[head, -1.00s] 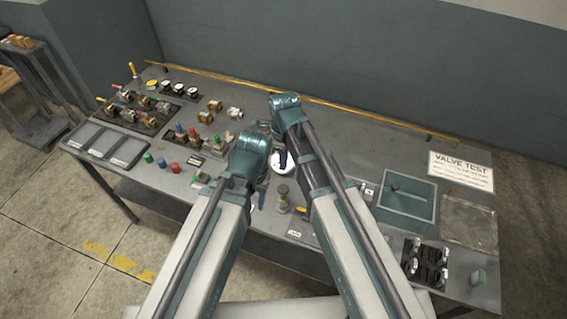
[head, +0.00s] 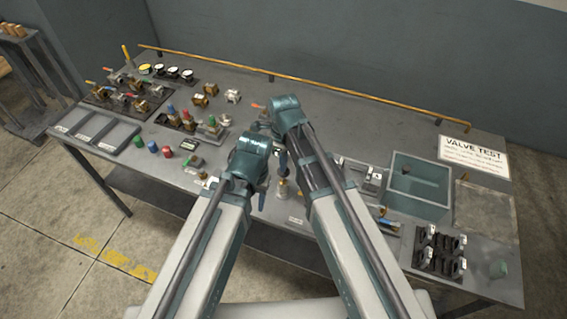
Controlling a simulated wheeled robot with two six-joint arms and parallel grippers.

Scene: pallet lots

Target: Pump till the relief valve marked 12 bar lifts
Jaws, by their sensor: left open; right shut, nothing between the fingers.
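My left gripper (head: 262,194) is the lower one, over the middle of the bench; it is open, but its fingers are mostly hidden by my arm. My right gripper (head: 283,160) is a little higher in the picture and shut with nothing in it. A small brass fitting (head: 283,188) stands on the bench between my forearms, partly hidden. Several valves with coloured caps (head: 188,119) stand in a dark rack left of my grippers. I cannot read a 12 bar marking on any of them. I cannot pick out the pump for sure; my arms cover the bench middle.
The grey bench (head: 330,110) has a brass rail (head: 330,88) along its back. Several lever valves (head: 125,95), gauges (head: 173,71) and a grey tray (head: 80,133) are at left. A teal tank (head: 419,207), a VALVE TEST sign (head: 472,155) and black clamps (head: 437,250) are at right.

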